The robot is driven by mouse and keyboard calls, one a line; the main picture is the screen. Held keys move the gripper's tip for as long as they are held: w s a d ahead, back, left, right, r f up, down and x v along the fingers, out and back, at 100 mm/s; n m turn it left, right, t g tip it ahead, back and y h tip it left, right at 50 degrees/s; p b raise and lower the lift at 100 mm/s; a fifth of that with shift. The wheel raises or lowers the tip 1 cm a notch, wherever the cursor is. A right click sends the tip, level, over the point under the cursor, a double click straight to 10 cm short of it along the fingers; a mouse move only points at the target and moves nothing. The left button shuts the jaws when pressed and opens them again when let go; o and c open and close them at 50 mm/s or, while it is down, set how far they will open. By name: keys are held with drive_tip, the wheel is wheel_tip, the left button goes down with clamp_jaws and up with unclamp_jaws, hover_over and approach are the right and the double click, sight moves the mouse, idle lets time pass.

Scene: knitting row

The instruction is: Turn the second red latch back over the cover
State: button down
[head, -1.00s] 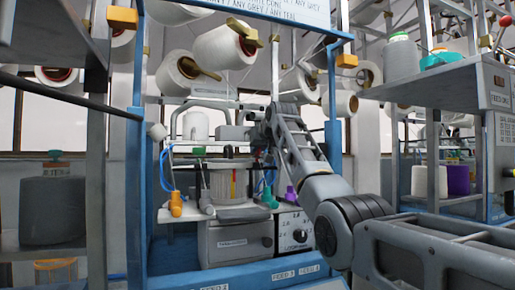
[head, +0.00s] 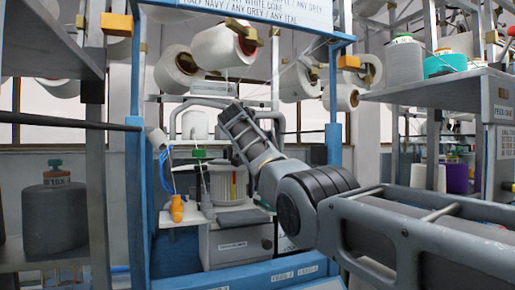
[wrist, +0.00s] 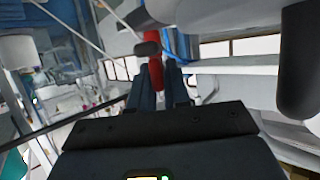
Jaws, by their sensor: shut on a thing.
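In the wrist view my gripper (wrist: 159,80) is shut, with a red latch (wrist: 154,72) between its two dark fingers. A dark knob-like piece crosses the red part just beyond the fingertips. In the head view my arm reaches over the knitting machine (head: 232,243), and the fingers are hidden from this side. A pale ribbed cylinder (head: 217,184) with a thin red and yellow mark stands on the machine. I cannot make out the cover or the latch's angle to it.
The blue frame (head: 135,200) stands around the machine, with white yarn cones (head: 222,45) above. An orange fitting (head: 177,207) stands at the left. A shelf with cones (head: 404,62) is on the right, and a grey cone (head: 55,215) is on the left.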

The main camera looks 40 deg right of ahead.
drive_tip(key=shift+m+g+h, duration=0.3)
drive_tip(key=shift+m+g, duration=0.2)
drive_tip(key=shift+g, duration=0.1)
drive_tip(key=c, duration=1.2)
unclamp_jaws()
drive_tip(key=shift+a, duration=0.1)
drive_tip(key=shift+s+a+r+b, duration=0.1)
drive_tip(key=shift+s+a+b, duration=0.2)
drive_tip(key=shift+a+b, duration=0.3)
drive_tip(key=shift+b+v, duration=1.3)
drive_tip(key=shift+v, duration=1.9)
drive_tip(key=shift+d+r, duration=0.1)
